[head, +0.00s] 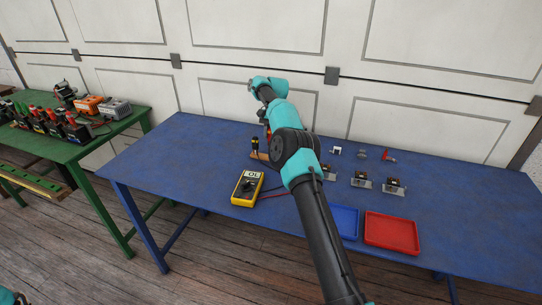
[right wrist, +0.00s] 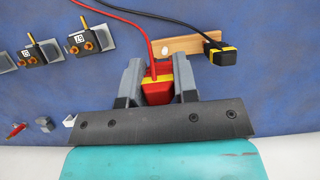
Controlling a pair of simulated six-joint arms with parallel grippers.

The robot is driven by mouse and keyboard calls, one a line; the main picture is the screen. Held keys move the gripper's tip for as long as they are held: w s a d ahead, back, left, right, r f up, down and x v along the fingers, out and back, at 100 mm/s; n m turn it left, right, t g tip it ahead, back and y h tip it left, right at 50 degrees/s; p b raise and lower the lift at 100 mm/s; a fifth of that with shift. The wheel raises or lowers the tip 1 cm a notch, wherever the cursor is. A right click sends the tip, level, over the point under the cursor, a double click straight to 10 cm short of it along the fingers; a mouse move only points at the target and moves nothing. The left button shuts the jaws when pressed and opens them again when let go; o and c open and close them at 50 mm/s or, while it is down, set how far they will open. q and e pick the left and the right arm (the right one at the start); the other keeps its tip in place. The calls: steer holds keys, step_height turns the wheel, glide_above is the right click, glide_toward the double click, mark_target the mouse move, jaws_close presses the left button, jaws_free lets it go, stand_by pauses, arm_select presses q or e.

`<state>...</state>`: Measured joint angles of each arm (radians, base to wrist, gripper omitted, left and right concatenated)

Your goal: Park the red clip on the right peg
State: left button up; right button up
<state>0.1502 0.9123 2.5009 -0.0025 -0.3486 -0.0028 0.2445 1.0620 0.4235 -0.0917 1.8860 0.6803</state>
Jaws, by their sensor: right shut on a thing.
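My right gripper (right wrist: 158,72) is shut on the red clip (right wrist: 156,91), a red and yellow body between the two grey fingers, with a red cable running from it. The clip also shows as a small red patch in the head view (head: 268,131), mostly hidden by my arm. A wooden bar (right wrist: 190,44) lies just beyond the fingertips in the right wrist view. A pale round peg (right wrist: 164,51) shows on it, close to the clip; whether they touch I cannot tell. The black and yellow clip (right wrist: 224,54) sits at the bar's other end. My left gripper is out of view.
A yellow multimeter (head: 247,188) lies on the blue table (head: 190,160). Several small brush parts (head: 361,180) stand right of my arm. A blue tray (head: 345,222) and a red tray (head: 392,233) are at the front. A green table (head: 70,150) stands at left.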

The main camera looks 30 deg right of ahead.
mark_target(263, 155)
steer(key=shift+f, duration=1.4)
steer(key=shift+f, duration=0.15)
steer(key=shift+f, duration=1.05)
steer(key=o, duration=0.8)
